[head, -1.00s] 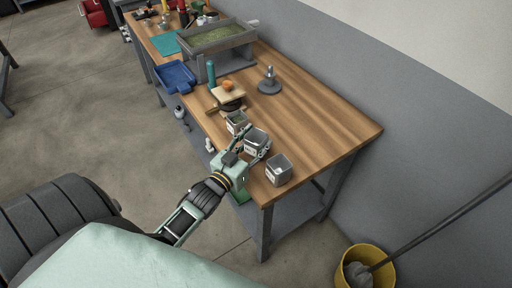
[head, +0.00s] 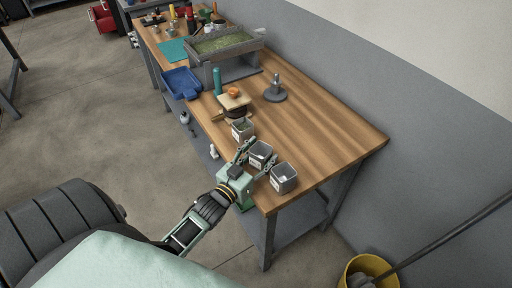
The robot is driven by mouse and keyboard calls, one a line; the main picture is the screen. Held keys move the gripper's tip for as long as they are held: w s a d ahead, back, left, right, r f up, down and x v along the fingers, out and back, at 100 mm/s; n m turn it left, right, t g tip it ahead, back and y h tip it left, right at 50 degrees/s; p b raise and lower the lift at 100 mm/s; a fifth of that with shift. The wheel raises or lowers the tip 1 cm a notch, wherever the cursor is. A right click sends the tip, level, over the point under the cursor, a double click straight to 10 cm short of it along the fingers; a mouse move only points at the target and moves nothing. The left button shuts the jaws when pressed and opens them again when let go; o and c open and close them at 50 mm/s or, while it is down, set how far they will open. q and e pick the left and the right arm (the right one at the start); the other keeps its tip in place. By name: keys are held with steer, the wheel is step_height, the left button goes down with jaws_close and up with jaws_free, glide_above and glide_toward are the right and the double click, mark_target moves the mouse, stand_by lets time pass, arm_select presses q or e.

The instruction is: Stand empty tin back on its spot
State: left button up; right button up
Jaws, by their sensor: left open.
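Three square grey metal tins stand in a row near the workbench's front end in the head view. The middle tin (head: 261,152) stands upright on the wood; its inside looks dark, and I cannot tell what is in it. My left gripper (head: 259,158) is open, with one finger on each side of the middle tin's near part. I cannot tell whether the fingers touch it. The farther tin (head: 242,129) has something greenish inside. The nearer tin (head: 284,178) looks empty and stands close to the right finger. My right gripper is out of view.
The wooden workbench (head: 335,135) is clear to the right of the tins. Behind them are a small board with an orange item (head: 233,94), a grey round-based stand (head: 275,92), a teal bottle (head: 217,81) and a blue tray (head: 181,83). A yellow bucket (head: 360,270) stands on the floor.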

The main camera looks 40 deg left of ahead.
arm_select(q)
steer(key=s+b, duration=0.1)
steer(key=s, duration=1.1)
steer(key=shift+b, duration=0.4)
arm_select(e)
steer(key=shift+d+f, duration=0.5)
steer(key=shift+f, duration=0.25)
